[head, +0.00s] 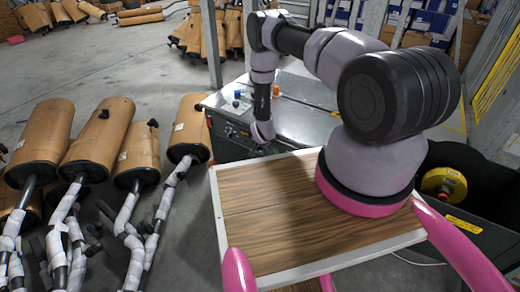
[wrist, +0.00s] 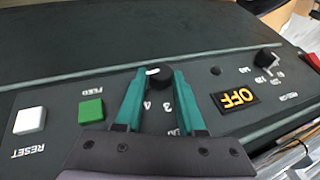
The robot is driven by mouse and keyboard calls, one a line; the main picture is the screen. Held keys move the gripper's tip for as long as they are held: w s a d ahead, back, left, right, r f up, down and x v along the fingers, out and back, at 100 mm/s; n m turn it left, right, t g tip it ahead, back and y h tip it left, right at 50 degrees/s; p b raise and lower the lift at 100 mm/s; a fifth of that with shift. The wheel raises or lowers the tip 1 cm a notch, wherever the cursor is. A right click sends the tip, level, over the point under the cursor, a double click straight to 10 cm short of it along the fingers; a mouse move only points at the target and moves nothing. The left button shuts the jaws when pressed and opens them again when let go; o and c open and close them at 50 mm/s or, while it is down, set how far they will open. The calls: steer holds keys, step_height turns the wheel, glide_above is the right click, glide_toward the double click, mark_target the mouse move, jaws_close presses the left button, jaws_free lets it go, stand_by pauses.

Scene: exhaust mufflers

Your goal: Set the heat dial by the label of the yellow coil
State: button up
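In the wrist view, a black round dial (wrist: 159,76) with a white mark sits on a dark control panel, with the numbers 3 and 4 printed beside it. My gripper (wrist: 160,74) has its two teal fingers on both sides of this dial, tips against its sides. A second black dial (wrist: 267,61) to the right has larger numbers around it, such as 120 and 140. In the head view, my arm reaches down to the machine (head: 300,105); the fingertips are not clear there.
The panel has a white RESET button (wrist: 30,120), a green FEED button (wrist: 91,111), an orange OFF display (wrist: 238,96) and a red switch (wrist: 313,62). Small blue (head: 237,94) and orange (head: 276,90) items lie on the machine top. Wrapped mufflers (head: 103,140) stand left.

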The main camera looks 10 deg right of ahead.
jaws_close()
steer(key=shift+a+g, duration=0.1)
steer(key=shift+g, duration=0.2)
steer(key=shift+w+a+r+n+g+h, duration=0.15)
steer(key=shift+a+n+g+h, duration=0.1)
steer(key=shift+g+h, duration=0.35)
steer(key=shift+w+a+f+n+g+h, duration=0.15)
steer(key=shift+n+g+h, duration=0.1)
steer(key=shift+g+h, duration=0.3)
steer(key=g+h, duration=0.2)
steer(key=h, duration=0.1)
steer(key=shift+w+n+g, duration=0.3)
steer(key=shift+g, duration=0.05)
steer(key=shift+w+a+f+n+g+h, duration=0.1)
steer(key=shift+n+g+h, duration=0.05)
steer(key=shift+g+h, duration=0.35)
steer(key=shift+a+n+g+h, duration=0.1)
steer(key=shift+n+g+h, duration=0.05)
steer(key=shift+g+h, duration=0.85)
steer(key=shift+h, duration=0.05)
steer(key=shift+d, duration=0.1)
